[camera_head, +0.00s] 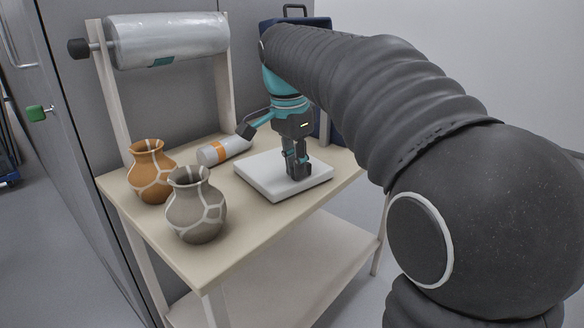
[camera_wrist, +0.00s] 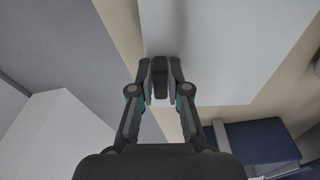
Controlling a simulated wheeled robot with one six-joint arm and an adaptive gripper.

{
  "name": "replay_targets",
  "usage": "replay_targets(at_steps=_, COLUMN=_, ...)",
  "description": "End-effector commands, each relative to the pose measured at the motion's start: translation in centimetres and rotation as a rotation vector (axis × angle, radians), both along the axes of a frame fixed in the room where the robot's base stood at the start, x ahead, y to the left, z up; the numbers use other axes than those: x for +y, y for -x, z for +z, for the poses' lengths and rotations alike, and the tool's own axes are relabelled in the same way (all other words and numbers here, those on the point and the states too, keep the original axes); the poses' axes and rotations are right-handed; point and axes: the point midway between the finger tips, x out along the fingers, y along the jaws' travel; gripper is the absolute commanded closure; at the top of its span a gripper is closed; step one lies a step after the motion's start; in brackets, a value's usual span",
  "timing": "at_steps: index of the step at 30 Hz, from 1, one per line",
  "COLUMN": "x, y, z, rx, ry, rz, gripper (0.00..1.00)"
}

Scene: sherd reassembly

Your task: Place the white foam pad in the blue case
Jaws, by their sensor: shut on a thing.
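The white foam pad (camera_head: 258,176) is a flat, thick slab over the middle of the wooden table top, looking level. I cannot tell whether it touches the table. My gripper (camera_head: 298,173) points down at the pad's right half, shut on a small dark block on its top. In the wrist view my gripper (camera_wrist: 160,78) has its fingertips closed around that block, with the pad (camera_wrist: 225,55) filling the upper middle. The blue case (camera_head: 318,22), dark blue with a black handle, stands at the back, mostly hidden by my arm. It also shows in the wrist view (camera_wrist: 258,142).
An orange vase (camera_head: 150,178) and a grey vase (camera_head: 196,212), both with pale seams, stand at the table's left. A white cylinder with an orange band (camera_head: 222,150) lies behind the pad. A clear plastic roll (camera_head: 170,40) hangs above. The front right table top is bare.

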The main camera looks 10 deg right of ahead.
Motion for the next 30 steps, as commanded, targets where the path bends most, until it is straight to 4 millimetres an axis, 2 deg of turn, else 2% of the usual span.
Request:
replay_targets(at_steps=5, x=0.0, y=-0.1, z=2.0, rx=-0.002, ry=0.000, rz=0.000, gripper=1.00)
replay_targets(at_steps=8, x=0.0, y=-0.1, z=4.1, rx=-0.003, ry=0.000, rz=0.000, gripper=1.00)
replay_targets(at_steps=15, x=0.4, y=-5.3, z=6.9, rx=0.000, ry=0.000, rz=0.000, gripper=1.00)
replay_targets(at_steps=21, x=0.7, y=-8.7, z=9.0, rx=0.000, ry=0.000, rz=0.000, gripper=1.00)
replay_targets(at_steps=30, x=1.0, y=-11.2, z=10.4, rx=0.000, ry=0.001, rz=0.000, gripper=1.00)
